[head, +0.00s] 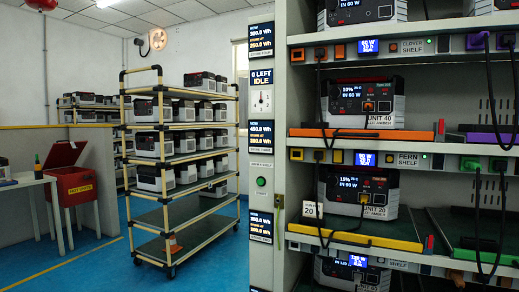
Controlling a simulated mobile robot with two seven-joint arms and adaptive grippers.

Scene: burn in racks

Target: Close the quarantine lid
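A red quarantine box (76,187) stands at the far left of the head view, beyond a white table. Its front carries yellow lettering too small to read surely. Its red lid (66,153) is raised and tilted up at the back, so the box stands open. The inside of the box is mostly hidden from this angle. Neither of my grippers shows in the head view.
A white table (22,181) stands left of the box. A wheeled cart (182,221) loaded with several power units stands in the middle. A tall rack (300,205) with units, cables and coloured trays fills the right. Blue floor (85,262) is clear at lower left.

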